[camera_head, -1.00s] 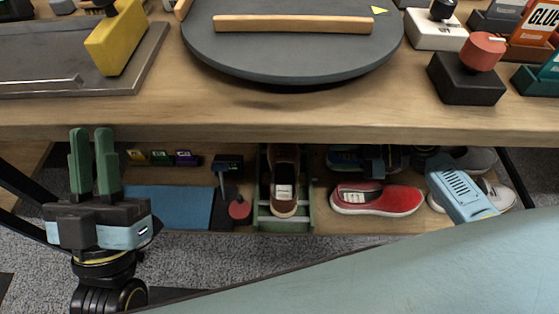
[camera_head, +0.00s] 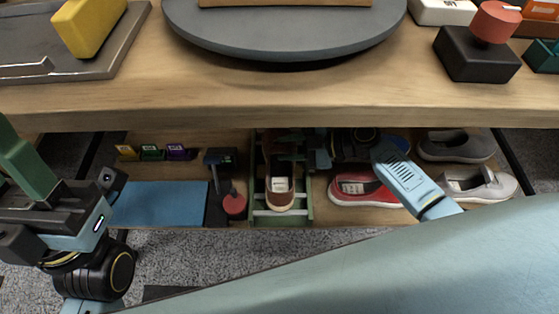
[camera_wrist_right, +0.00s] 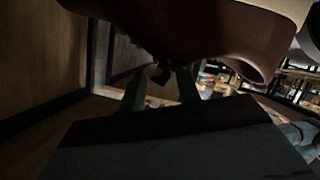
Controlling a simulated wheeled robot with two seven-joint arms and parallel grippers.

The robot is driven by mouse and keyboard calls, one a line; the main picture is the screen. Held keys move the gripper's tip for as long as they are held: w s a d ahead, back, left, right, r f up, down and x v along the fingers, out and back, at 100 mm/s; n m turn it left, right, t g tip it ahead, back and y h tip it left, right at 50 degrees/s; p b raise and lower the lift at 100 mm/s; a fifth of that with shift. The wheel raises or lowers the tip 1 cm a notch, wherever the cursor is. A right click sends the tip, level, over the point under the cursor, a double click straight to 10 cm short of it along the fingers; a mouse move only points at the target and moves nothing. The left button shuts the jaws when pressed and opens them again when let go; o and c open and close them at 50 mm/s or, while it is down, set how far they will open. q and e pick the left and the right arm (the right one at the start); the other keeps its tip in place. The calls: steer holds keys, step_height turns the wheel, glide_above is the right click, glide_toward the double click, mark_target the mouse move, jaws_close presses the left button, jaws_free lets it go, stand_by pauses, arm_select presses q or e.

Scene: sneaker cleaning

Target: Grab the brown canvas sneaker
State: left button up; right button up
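The brown canvas sneaker (camera_head: 279,185) lies in a green open rack (camera_head: 308,208) on the lower shelf, its white-rimmed end toward the front. My right gripper (camera_head: 291,158) reaches in from the right, with its green fingers at the sneaker's upper. In the right wrist view, the brown sneaker (camera_wrist_right: 205,30) fills the top, and my right gripper (camera_wrist_right: 161,82) shows two fingers apart below it. I cannot tell whether they touch it; the view is dark. My left gripper (camera_head: 18,155) is at the far left, away from the sneaker, partly cut off by the frame.
A red sneaker (camera_head: 365,188) and grey sneakers (camera_head: 478,184) lie to the right on the shelf. A blue mat (camera_head: 160,204), a red-ended tool (camera_head: 234,204) and small coloured boxes (camera_head: 151,153) lie to the left. The tabletop edge (camera_head: 270,115) overhangs the shelf.

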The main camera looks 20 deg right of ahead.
steer(key=shift+c, duration=0.3)
jaws_close()
steer(key=shift+r, duration=0.1)
